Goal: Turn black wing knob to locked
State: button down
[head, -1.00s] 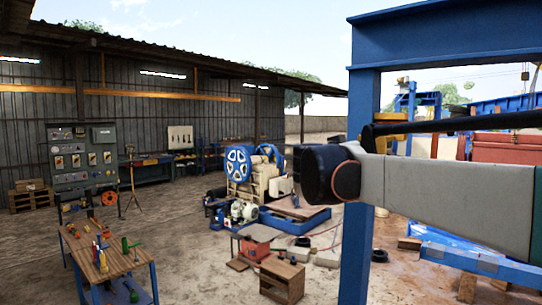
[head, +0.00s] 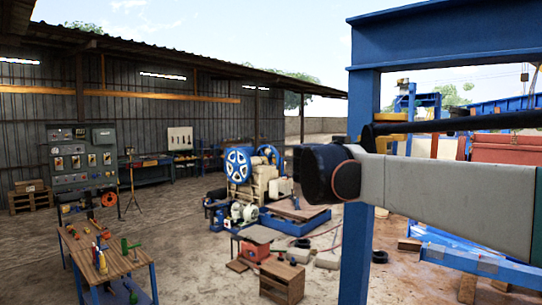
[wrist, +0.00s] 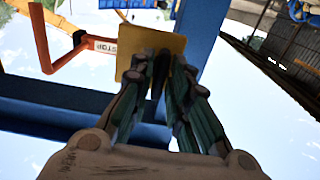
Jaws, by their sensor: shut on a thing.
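In the wrist view my gripper (wrist: 163,62) is shut, its green-grey finger pads closed from both sides on a narrow dark piece, the black wing knob (wrist: 158,78). The fingers hide most of the knob, so which way its wings point cannot be told. Behind the fingertips is a yellow plate (wrist: 178,40) on the blue steel frame (wrist: 200,22). In the head view my gripper and the knob cannot be made out.
In the head view a blue post (head: 357,240) stands close by my arm. A wooden table with tools (head: 112,262) is at the left, and a small wooden cabinet (head: 284,282) is on the ground. Open dirt floor (head: 190,265) lies between them.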

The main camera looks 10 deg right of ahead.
jog(key=shift+s, duration=0.1)
jog(key=c, duration=1.7)
grip_release()
jog(key=shift+a, duration=0.1)
